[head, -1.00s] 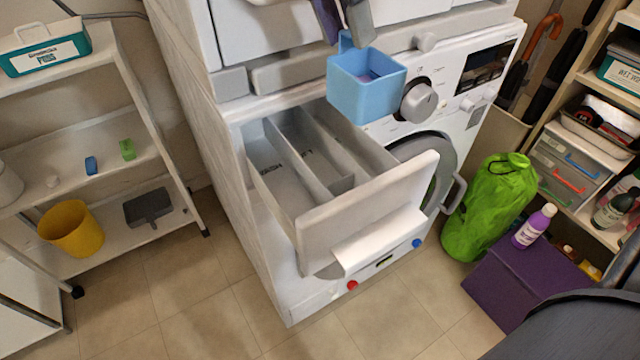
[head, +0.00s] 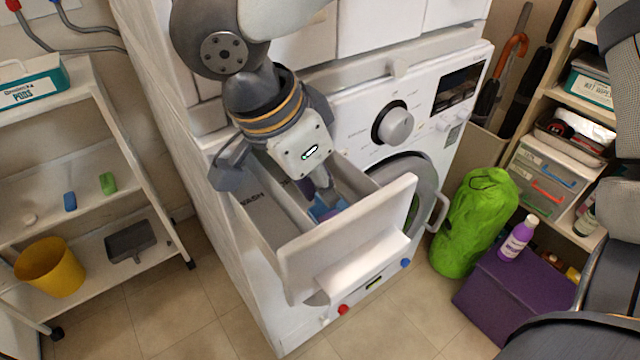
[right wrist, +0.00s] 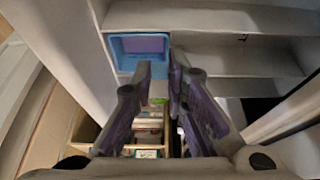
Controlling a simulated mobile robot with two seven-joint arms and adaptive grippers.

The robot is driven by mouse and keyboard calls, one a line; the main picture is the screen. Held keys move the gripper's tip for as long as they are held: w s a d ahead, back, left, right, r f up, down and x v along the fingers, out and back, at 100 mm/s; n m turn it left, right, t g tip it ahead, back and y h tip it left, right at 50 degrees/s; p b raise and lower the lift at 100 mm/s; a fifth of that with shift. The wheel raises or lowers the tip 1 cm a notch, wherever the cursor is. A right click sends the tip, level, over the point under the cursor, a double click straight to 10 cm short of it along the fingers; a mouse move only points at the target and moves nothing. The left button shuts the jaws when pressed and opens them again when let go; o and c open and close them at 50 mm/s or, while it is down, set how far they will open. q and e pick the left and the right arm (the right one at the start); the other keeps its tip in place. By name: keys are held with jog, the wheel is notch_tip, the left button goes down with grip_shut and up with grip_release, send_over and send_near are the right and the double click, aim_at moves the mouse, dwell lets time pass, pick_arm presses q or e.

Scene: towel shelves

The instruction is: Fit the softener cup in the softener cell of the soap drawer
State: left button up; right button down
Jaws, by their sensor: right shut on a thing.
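The light blue softener cup (head: 327,212) is low between the walls of the open soap drawer (head: 352,240), close to its front panel. My right gripper (head: 322,190) reaches down into the drawer from above and is shut on the cup; its body hides much of the cup and the cells. In the right wrist view the cup (right wrist: 140,52) sits beside a pale drawer wall, with the fingers (right wrist: 160,72) at its edge. I cannot tell whether the cup rests on the cell floor. A cell to the left is marked "WASH". My left gripper is not in view.
The white washer's dial (head: 396,125) and round door stand right of the drawer. A green bag (head: 478,222), a purple box (head: 512,290) and a purple bottle (head: 518,237) are farther right. A white shelf with a yellow bucket (head: 50,267) stands left. The floor in front is clear.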

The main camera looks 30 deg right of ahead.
jog(key=shift+f, duration=0.3)
jog(key=shift+f, duration=0.15)
jog(key=c, duration=1.6)
grip_release()
jog(key=v, duration=1.2)
